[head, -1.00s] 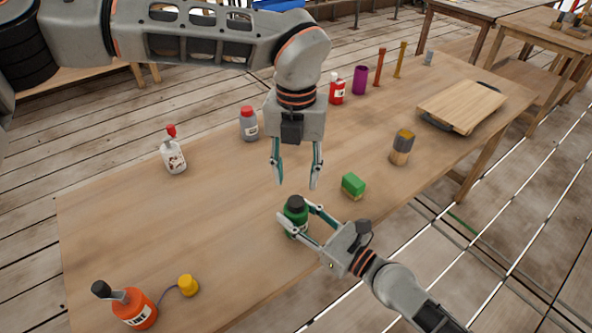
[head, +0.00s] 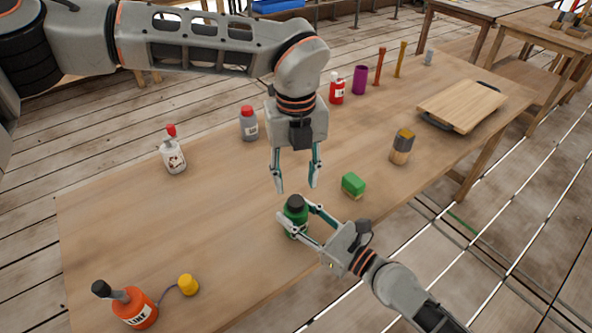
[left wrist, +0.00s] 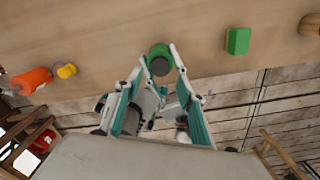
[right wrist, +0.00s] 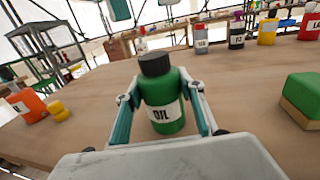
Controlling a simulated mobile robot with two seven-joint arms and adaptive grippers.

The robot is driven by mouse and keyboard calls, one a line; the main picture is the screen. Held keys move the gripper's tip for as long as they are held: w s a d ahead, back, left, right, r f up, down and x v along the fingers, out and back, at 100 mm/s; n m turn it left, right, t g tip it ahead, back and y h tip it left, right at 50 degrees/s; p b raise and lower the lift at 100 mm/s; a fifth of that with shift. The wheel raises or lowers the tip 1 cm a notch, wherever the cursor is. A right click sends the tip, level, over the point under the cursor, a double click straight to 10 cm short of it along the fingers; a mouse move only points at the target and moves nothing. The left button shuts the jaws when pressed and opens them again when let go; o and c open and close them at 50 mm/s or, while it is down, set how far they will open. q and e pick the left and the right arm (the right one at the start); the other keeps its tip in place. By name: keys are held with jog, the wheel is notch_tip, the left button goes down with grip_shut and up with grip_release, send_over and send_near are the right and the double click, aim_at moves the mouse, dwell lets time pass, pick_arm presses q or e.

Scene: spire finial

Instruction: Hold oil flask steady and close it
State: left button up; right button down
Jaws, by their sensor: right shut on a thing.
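The oil flask (head: 295,228) is green with a white label and stands upright near the front edge of the table. Its black cap (head: 296,202) sits on top; I cannot tell how tight it is. In the right wrist view the flask (right wrist: 166,118) shows its OIL label and cap (right wrist: 154,64). My right gripper (head: 295,213) is shut on the flask's body from the front right. My left gripper (head: 297,188) is open and empty, pointing down just above the cap. The flask also shows in the left wrist view (left wrist: 159,50).
A green block (head: 353,185) lies right of the flask. A white bottle (head: 173,157), a grey bottle (head: 249,125) and a brown-grey cylinder (head: 401,148) stand further off. The table's middle left is clear.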

aim_at(296, 201)
pick_arm(q)
jog(key=shift+f, duration=3.2)
grip_shut()
jog(key=m, duration=1.3)
jog(key=shift+m, duration=0.4)
jog(key=m, duration=0.5)
jog(key=shift+o, duration=0.7)
grip_release()
